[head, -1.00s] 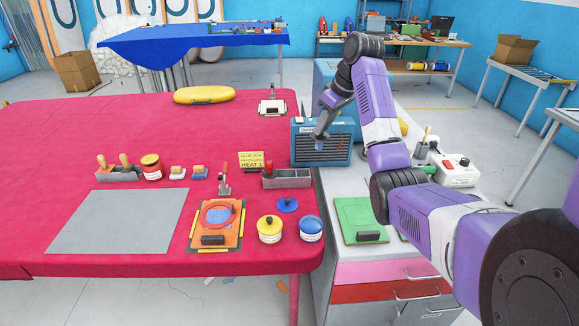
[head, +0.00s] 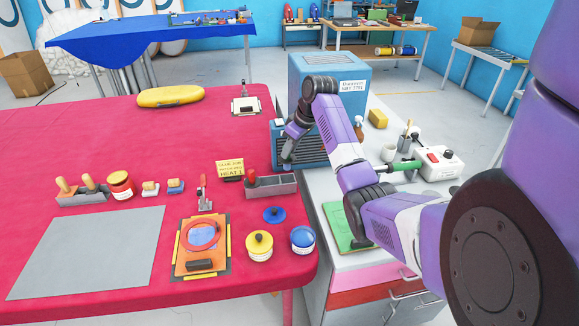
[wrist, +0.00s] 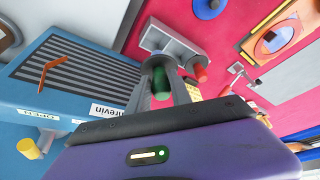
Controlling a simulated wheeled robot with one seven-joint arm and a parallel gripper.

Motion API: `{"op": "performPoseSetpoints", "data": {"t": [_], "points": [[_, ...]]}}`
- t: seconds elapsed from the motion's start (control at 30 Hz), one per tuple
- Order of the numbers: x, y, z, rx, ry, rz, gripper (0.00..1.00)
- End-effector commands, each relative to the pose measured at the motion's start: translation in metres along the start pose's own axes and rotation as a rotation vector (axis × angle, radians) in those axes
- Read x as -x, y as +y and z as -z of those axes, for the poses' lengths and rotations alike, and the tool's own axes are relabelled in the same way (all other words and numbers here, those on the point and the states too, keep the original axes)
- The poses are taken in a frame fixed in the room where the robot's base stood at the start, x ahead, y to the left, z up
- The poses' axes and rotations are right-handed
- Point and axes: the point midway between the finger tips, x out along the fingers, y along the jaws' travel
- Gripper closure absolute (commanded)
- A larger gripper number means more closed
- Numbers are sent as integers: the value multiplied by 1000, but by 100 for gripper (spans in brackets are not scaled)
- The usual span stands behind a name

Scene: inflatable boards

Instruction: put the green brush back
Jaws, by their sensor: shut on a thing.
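The green brush (wrist: 161,83) shows in the wrist view as a green handle between the fingers of my gripper (wrist: 170,76), which is shut on it. Its lower end is hidden, and I cannot pick the brush out in the head view. My gripper (head: 287,162) points down in front of the blue machine, just above and behind the right part of a grey divided tray (head: 284,188). The tray also shows beyond the fingers in the wrist view (wrist: 183,47). A red-handled brush (head: 251,178) stands in the tray's left end; the right part looks empty.
The blue grilled machine (head: 305,150) stands close behind my gripper. A yellow sign (head: 230,169) and a red-handled clamp (head: 203,197) are left of the tray. Yellow (head: 259,246) and blue (head: 302,240) jars stand in front. Another grey tray (head: 84,198) holds wooden-handled tools.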

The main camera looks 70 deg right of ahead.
Motion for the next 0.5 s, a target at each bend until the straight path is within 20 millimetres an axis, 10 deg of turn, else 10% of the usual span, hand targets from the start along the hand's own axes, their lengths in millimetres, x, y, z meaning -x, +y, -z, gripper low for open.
{"op": "performPoseSetpoints", "data": {"t": [0.5], "points": [[-59, 0, -25, -2, -2, 1, 100]]}}
